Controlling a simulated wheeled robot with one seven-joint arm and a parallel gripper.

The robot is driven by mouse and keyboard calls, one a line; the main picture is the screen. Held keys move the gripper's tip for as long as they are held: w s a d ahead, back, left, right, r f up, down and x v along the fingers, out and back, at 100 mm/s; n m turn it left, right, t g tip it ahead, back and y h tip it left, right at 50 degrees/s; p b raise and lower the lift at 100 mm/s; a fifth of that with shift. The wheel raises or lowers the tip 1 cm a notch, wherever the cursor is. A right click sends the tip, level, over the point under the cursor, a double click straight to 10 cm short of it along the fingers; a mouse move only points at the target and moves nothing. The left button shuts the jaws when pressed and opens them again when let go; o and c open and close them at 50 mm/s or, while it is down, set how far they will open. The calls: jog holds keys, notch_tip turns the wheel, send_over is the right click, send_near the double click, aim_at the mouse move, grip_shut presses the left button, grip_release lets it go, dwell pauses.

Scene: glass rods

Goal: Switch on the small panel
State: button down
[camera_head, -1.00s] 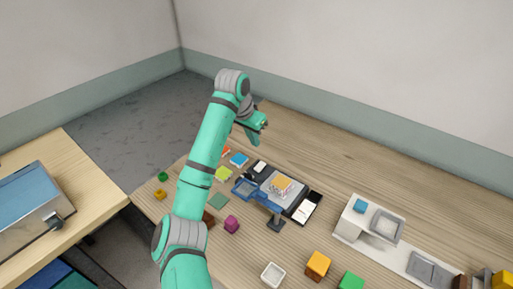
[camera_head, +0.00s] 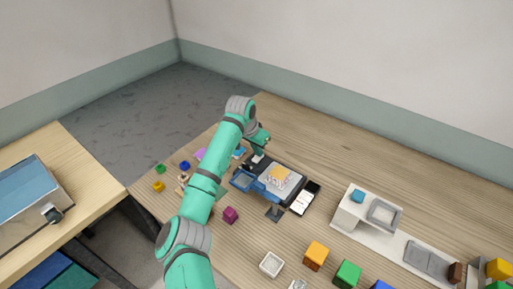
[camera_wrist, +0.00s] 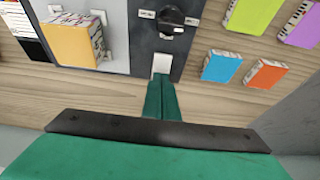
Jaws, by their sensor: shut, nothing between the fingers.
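The small panel (camera_wrist: 150,43) is a dark grey plate in the wrist view, with a black round knob (camera_wrist: 170,20) and a white switch or button (camera_wrist: 162,64) at its near edge. My gripper (camera_wrist: 160,82) is shut and empty. Its green fingertips are right at the white piece, overlapping its lower part in the picture; I cannot tell whether they touch. In the head view my gripper (camera_head: 262,150) is low over the table at the far end of the dark device, and the arm and hand hide part of the panel. Whether the panel is on cannot be told.
A yellow-orange block (camera_wrist: 72,44) sits on a grey plate beside the panel. Blue (camera_wrist: 222,66), orange (camera_wrist: 265,74) and lime (camera_wrist: 255,14) tiles lie to the right. A white unit (camera_head: 350,213) stands on the table's right. The far table is clear.

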jog(key=shift+s+d, duration=0.1)
jog(key=shift+f, duration=0.15)
dwell(0.4)
jog(key=shift+f, duration=0.1)
jog(key=shift+s+a, duration=0.5)
jog(key=shift+a, duration=0.05)
